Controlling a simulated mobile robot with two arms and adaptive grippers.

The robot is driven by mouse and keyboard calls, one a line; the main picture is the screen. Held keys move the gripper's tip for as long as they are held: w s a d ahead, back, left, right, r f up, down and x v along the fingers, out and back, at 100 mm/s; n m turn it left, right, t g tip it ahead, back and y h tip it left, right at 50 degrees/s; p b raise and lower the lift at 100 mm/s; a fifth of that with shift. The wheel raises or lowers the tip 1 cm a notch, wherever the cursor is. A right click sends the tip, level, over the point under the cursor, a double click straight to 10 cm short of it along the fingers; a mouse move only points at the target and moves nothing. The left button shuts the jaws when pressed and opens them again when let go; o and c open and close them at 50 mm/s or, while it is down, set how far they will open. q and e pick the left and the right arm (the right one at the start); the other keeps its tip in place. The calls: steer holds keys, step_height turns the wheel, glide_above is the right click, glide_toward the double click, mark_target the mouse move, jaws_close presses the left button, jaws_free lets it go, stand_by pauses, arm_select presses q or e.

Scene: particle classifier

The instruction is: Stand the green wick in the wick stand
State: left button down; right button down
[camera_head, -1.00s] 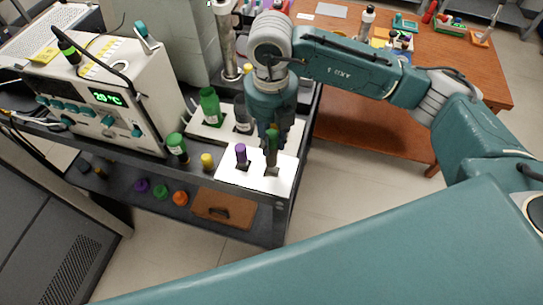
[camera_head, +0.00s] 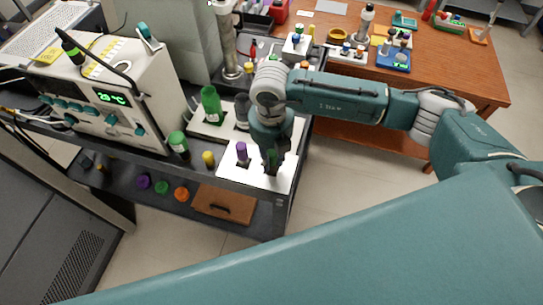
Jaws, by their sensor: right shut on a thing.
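The white wick stand (camera_head: 229,174) lies on the near end of the dark cart top. A purple wick (camera_head: 241,151) stands upright in its left slot. My right gripper (camera_head: 272,158) points down over the right part of the stand and is shut on the green wick (camera_head: 273,157). The green wick is upright, beside the purple one and over the right slot. The fingers cover most of it, so I cannot tell how deep its lower end sits. My left gripper is not in view.
A green bottle (camera_head: 210,105), a green-capped jar (camera_head: 178,146) and a small yellow piece (camera_head: 208,159) stand near the stand. A metal column (camera_head: 228,45) rises behind. A white instrument (camera_head: 110,100) fills the left. A wooden table (camera_head: 450,80) stands at the right.

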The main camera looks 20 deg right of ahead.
steer(key=c, duration=1.5)
jaws_free()
steer(key=shift+f, duration=0.1)
steer(key=shift+o, duration=0.2)
steer(key=shift+r+p, duration=0.3)
step_height(320, 180, up, 10)
steer(key=b, duration=0.4)
steer(key=shift+w+r, duration=0.1)
steer(key=shift+r, duration=0.8)
